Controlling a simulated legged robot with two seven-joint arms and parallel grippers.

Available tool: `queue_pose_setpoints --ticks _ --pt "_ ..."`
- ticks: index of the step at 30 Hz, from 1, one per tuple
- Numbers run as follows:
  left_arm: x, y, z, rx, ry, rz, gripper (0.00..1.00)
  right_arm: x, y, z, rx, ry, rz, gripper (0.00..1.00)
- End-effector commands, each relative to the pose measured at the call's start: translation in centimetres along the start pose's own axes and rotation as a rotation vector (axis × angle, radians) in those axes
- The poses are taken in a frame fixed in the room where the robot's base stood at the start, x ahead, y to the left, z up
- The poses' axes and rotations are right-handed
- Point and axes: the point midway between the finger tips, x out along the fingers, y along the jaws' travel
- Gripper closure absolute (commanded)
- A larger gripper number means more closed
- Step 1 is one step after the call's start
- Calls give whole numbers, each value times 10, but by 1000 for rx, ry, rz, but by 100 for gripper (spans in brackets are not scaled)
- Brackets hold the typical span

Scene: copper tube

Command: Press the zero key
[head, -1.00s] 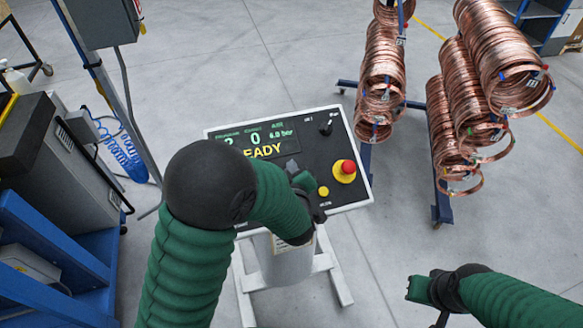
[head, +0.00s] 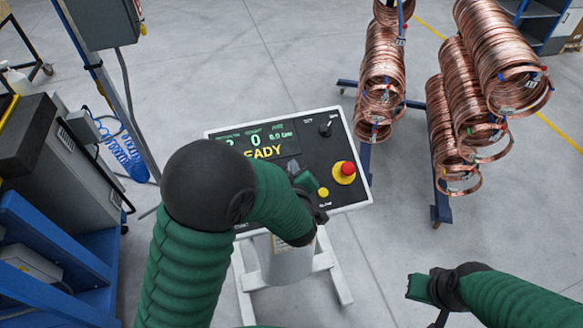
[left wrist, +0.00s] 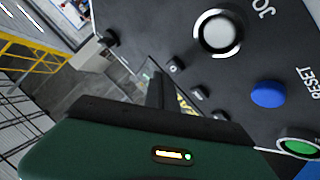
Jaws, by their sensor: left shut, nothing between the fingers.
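The control panel (head: 344,128) is a dark slanted face with a white rim on a stand. Its display (head: 258,141) shows a 0 and green lettering, partly covered by my left arm. Contact with the panel cannot be told. My right gripper (head: 420,288) is at the lower right, away from the panel.
A red emergency stop (head: 347,169) and black knob (head: 326,129) stand up from the panel. The left wrist view shows a white button (left wrist: 218,33), a blue RESET button (left wrist: 268,94) and a green button (left wrist: 299,146). Copper coils (head: 381,80) hang on racks behind.

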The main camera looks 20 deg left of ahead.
Motion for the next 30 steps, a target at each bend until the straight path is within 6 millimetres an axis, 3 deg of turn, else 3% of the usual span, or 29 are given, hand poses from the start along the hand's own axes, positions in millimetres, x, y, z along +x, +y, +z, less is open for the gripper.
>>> queue_pose_setpoints --ticks 15,30 --pt "-33 26 -26 0 0 1 100 -37 0 -9 0 0 0 100" --pt "-35 25 -25 0 0 0 100 -36 0 -9 0 0 0 100"
